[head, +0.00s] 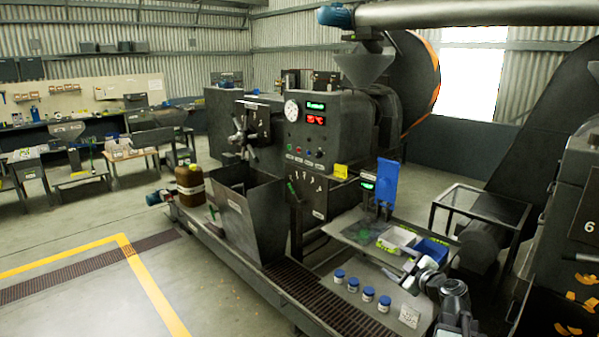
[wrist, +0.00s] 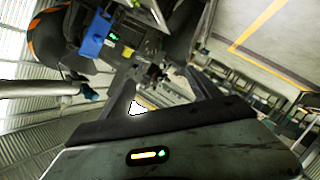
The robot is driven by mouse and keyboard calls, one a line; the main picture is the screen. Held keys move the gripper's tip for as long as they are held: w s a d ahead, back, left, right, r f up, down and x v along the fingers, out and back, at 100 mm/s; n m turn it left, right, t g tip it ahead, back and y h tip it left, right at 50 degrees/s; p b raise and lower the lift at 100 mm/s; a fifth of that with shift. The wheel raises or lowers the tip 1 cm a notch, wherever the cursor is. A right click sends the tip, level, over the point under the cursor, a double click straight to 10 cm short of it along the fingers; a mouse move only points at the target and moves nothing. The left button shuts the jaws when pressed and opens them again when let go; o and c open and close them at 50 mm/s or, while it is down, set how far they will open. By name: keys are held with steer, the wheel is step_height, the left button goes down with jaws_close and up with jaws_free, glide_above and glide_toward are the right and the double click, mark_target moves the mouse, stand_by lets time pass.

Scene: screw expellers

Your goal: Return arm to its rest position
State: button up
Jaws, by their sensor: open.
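My arm (head: 452,292) shows at the lower right of the head view, over the near end of a metal worktop. In the wrist view my gripper (wrist: 166,85) has its two dark fingers spread apart, with nothing between them. The wrist picture is strongly tilted and looks out across the workshop, with the press machine beyond the fingers. In the head view the fingers are too small to make out clearly.
Several blue-lidded jars (head: 368,294) stand on the worktop left of my arm. A white tray (head: 397,241) and a blue bin (head: 432,250) sit behind it. A blue upright device (head: 386,183) stands further back. Open floor (head: 75,305) lies at the left.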

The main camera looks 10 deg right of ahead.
steer(key=s+a+f+n+g+y, duration=0.1)
steer(key=a+f+g, duration=0.25)
steer(key=a, duration=0.65)
steer(key=s+a+f+g+y, duration=0.15)
steer(key=a+f, duration=0.35)
steer(key=a, duration=0.6)
steer(key=s+a+f+n+g+y, duration=0.15)
steer(key=a+f+g, duration=0.25)
steer(key=a, duration=0.6)
steer(key=s+d+f+m+g+h, duration=0.3)
steer(key=s+m, duration=0.3)
steer(key=s+d+f+m+g+h, duration=0.2)
steer(key=s+d+f+m+h, duration=0.1)
steer(key=s+m, duration=0.3)
steer(key=shift+s+m+g+b, duration=0.4)
steer(key=shift+m+b, duration=0.05)
